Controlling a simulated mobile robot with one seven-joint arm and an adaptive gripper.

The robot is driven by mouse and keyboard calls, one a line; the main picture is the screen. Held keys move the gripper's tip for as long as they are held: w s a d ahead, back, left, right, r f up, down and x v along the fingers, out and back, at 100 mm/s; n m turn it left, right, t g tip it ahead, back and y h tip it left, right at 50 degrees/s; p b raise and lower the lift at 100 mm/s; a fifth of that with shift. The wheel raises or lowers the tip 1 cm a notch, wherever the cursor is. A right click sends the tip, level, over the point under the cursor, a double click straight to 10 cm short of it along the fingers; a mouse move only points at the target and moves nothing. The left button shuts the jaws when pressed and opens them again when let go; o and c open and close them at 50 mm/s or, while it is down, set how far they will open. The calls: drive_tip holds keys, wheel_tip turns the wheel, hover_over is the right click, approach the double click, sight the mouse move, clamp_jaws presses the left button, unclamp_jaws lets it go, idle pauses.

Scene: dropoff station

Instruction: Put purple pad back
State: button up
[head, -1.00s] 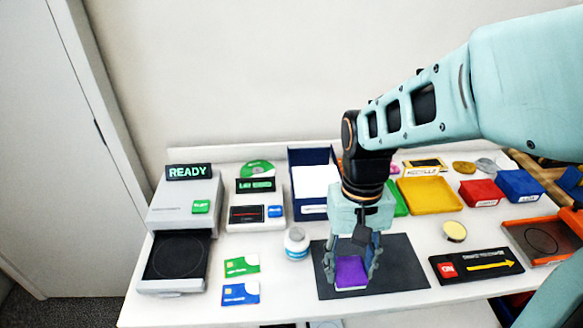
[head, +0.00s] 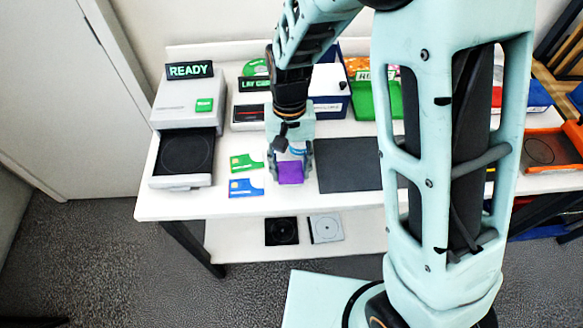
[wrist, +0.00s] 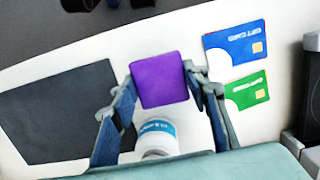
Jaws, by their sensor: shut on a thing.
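The purple pad (head: 291,174) is a flat square. It is held between the fingertips of my gripper (head: 290,166), which is shut on it. The pad is left of the dark mat (head: 348,165) and right of the two gift cards. In the wrist view the purple pad (wrist: 160,80) sits between the fingertips (wrist: 160,80), off the dark mat (wrist: 50,105). A white jar with a blue label (wrist: 156,140) stands between the fingers, behind the pad. I cannot tell whether the pad touches the table.
A green card (head: 246,162) and a blue card (head: 245,187) lie just left of the pad. A grey machine with a READY sign (head: 188,115) stands further left. A green tray (head: 375,100) is at the back. A lower shelf (head: 370,232) holds two square items. My arm hides the table's right part.

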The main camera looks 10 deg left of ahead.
sight(291, 164)
drive_tip(key=shift+f, duration=1.1)
drive_tip(key=shift+f, duration=0.2)
drive_tip(key=o, duration=1.3)
drive_tip(key=shift+r, duration=0.1)
drive_tip(key=r, duration=0.4)
drive_tip(key=w+r, duration=0.1)
drive_tip(key=r, duration=0.7)
drive_tip(key=shift+w+a, duration=0.15)
drive_tip(key=shift+w, duration=0.25)
